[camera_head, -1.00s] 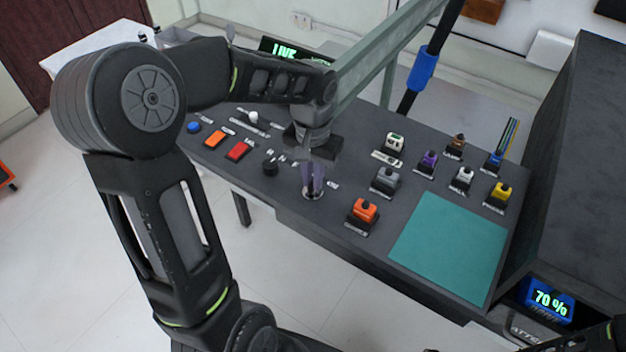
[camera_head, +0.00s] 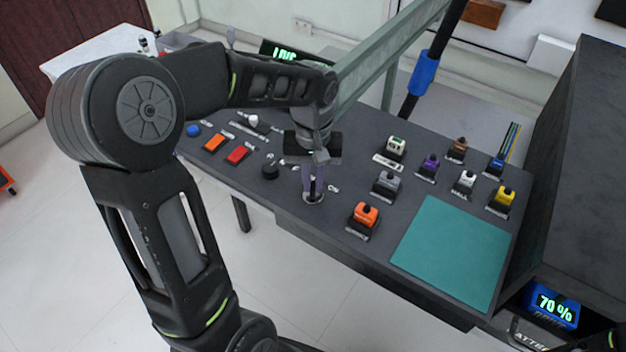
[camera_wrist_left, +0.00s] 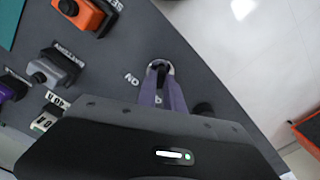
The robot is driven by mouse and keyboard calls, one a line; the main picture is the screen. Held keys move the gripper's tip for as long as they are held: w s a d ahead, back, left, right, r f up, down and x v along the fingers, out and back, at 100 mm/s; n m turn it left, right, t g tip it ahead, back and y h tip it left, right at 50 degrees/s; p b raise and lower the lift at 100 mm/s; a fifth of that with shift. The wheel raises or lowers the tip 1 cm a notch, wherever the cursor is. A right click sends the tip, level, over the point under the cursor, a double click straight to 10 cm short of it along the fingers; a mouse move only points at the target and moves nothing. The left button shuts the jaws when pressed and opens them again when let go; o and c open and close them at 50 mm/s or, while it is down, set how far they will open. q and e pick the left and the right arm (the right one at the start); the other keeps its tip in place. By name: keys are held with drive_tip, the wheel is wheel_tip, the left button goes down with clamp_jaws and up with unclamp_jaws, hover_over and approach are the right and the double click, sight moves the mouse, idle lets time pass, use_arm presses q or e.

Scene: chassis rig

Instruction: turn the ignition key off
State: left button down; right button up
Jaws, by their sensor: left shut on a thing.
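The ignition key sits in a round silver lock (camera_head: 312,198) near the front edge of the dark panel. It also shows in the left wrist view, in the lock's pale ring (camera_wrist_left: 161,66) beside an "ON" label. My left gripper (camera_head: 313,187) points down over the lock, its purple fingers closed on the key. In the left wrist view the fingers (camera_wrist_left: 160,92) reach right to the lock and hide most of the key, so its exact angle is hard to tell. My right gripper is out of view.
A black knob (camera_head: 270,166) stands left of the lock, with red (camera_head: 238,154) and orange (camera_head: 215,142) switches beyond. An orange block (camera_head: 364,215) and a grey block (camera_head: 386,184) stand to the right. A teal mat (camera_head: 450,250) is bare. A green-grey beam (camera_head: 375,60) rises behind.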

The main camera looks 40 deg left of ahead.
sight(313, 185)
use_arm(q)
drive_tip(key=c, duration=1.5)
unclamp_jaws()
drive_tip(key=shift+o, duration=0.2)
drive_tip(key=shift+r, duration=0.15)
wheel_tip(313, 185, up, 8)
drive_tip(key=shift+f, duration=0.2)
